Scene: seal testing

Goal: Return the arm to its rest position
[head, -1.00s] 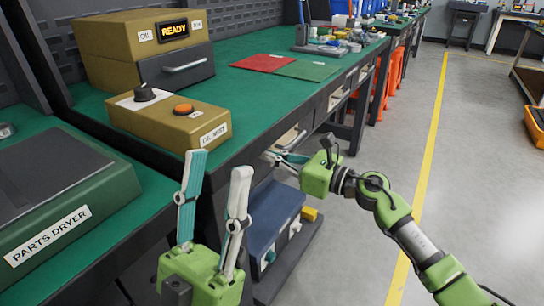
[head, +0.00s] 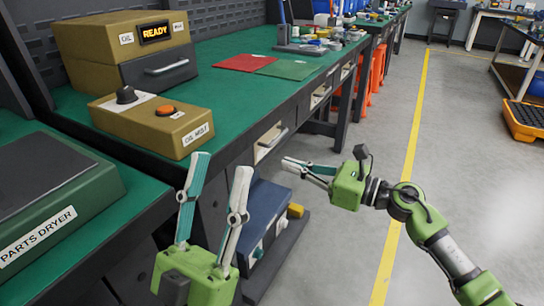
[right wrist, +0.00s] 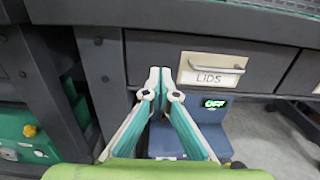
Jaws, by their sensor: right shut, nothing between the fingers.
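My right gripper (head: 284,163) is in front of the bench, near the open floor, with its fingers pointing left toward the drawer fronts. It is shut and empty, and in the right wrist view its fingertips (right wrist: 161,72) meet before the bench front, left of the drawer labelled LIDS (right wrist: 212,68). My left gripper (head: 222,162) stands at the lower middle of the head view with its fingers up and spread apart. It is open, with nothing between the fingers.
The green-topped bench (head: 225,97) holds a READY box (head: 85,45), a control box with an orange button (head: 150,123), and red (head: 245,62) and green (head: 288,69) mats. A blue unit (head: 262,205) stands low under the bench.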

